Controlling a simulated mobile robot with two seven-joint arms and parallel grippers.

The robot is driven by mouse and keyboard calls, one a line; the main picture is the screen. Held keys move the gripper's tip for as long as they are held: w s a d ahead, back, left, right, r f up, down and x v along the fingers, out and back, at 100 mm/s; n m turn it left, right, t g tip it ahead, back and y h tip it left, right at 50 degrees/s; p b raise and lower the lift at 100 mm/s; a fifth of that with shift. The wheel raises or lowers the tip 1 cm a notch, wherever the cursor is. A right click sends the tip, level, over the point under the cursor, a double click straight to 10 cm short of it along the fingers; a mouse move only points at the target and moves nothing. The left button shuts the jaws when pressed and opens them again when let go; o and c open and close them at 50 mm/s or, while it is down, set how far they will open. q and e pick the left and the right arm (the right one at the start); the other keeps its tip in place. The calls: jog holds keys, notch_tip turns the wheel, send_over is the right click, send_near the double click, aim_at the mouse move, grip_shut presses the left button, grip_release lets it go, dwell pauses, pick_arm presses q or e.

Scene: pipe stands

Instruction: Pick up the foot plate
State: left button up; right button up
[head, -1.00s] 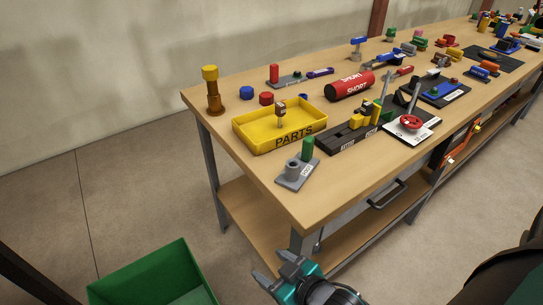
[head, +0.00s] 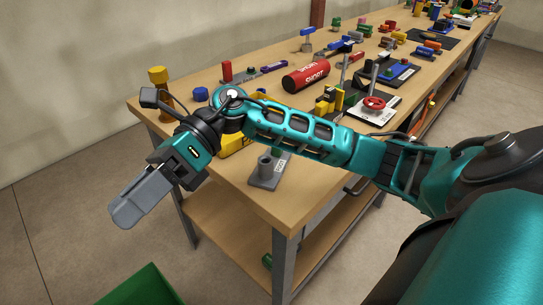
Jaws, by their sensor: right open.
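A grey foot plate (head: 264,183) with a short upright tube on it lies at the near corner of the workbench in the head view. My right forearm passes just above and behind it in the picture and covers part of its far side. My right gripper (head: 132,208) is out to the left of the bench's end, over the floor, with its grey fingers pointing down and left. It is open and nothing shows between the fingers. My left gripper is not in view.
The wooden workbench (head: 215,196) carries a red SHORT cylinder (head: 306,76), a red handwheel on a plate (head: 373,103) and several other parts farther back. A green bin (head: 147,286) stands on the floor at the bottom.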

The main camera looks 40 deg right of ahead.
jog(key=w+d+f+n+t+h+b, duration=0.1)
jog(key=d+n+h, duration=0.1)
jog(key=d+h, duration=0.25)
jog(key=w+d+f+n+h, duration=0.1)
jog(key=d+f+n+h, duration=0.1)
jog(key=d+h, duration=0.3)
notch_tip(320, 180, up, 4)
jog(key=f+t+h+b, duration=0.1)
jog(key=t+h+b, duration=0.1)
jog(key=h, duration=0.4)
send_over(266, 163)
jog(key=f, duration=0.4)
jog(key=f+b, duration=0.1)
jog(key=f, duration=0.1)
jog(key=shift+s+a+f, duration=0.15)
jog(key=shift+s+a, duration=0.15)
jog(key=shift+s, duration=0.1)
notch_tip(266, 163, down, 5)
jog(key=shift+w+d+f+b, duration=0.1)
jog(key=shift+b, duration=0.3)
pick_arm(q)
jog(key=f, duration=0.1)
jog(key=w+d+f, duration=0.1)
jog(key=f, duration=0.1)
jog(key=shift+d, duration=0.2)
pick_arm(e)
grip_shut()
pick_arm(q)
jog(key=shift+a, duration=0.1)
